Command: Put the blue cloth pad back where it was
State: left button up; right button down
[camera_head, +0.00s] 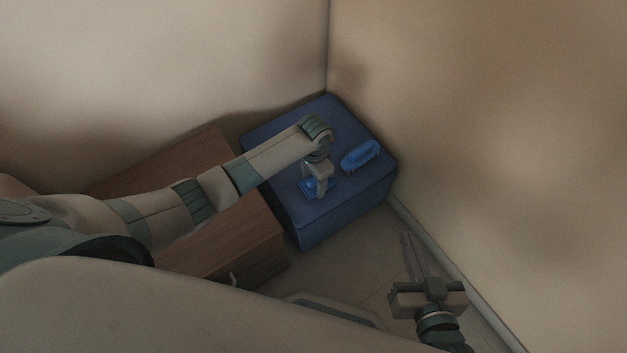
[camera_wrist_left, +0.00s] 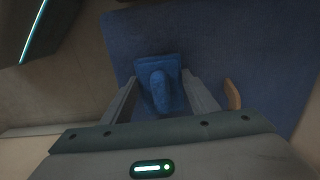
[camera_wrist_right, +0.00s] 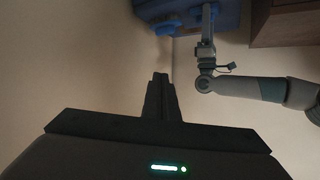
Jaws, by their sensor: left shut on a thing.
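The blue cloth pad (camera_head: 311,185) is a small square with a raised rounded grip on top. It is at the top of the blue padded ottoman (camera_head: 318,238), near its front. My left gripper (camera_head: 320,190) points down and is shut on the pad. In the left wrist view the pad (camera_wrist_left: 158,70) shows between the two fingers. I cannot tell whether it touches the ottoman top or hangs just above it. My right gripper (camera_head: 411,253) is empty and shut, low over the floor right of the ottoman; its fingers meet in the right wrist view (camera_wrist_right: 160,85).
A blue brush (camera_head: 361,155) with bristles lies on the ottoman, right of my left gripper. A brown wooden cabinet (camera_head: 245,238) stands against the ottoman's left side. Walls close in behind and right. Some bare floor (camera_head: 345,250) lies in front.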

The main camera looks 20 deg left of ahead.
pick_arm(q)
jog(key=shift+f, duration=0.1)
jog(key=o, duration=1)
jog(key=shift+r, duration=0.35)
jog(key=shift+r+p, duration=0.3)
jog(key=shift+r, duration=0.35)
notch_tip(320, 180, up, 9)
jog(key=shift+w+f+p, duration=0.1)
jog(key=shift+f+p, duration=0.05)
jog(key=shift+p, duration=1.05)
jog(key=shift+r, duration=0.8)
pick_arm(e)
jog(key=s+d+f+g+h, duration=0.2)
jog(key=s+d+f+g, duration=0.2)
jog(key=s+f+g, duration=0.1)
jog(key=shift+s+f+g, duration=0.25)
jog(key=shift+f+g, duration=0.05)
jog(key=shift+f, duration=0.55)
pick_arm(q)
jog(key=shift+d, duration=0.15)
pick_arm(e)
jog(key=shift+d, duration=0.15)
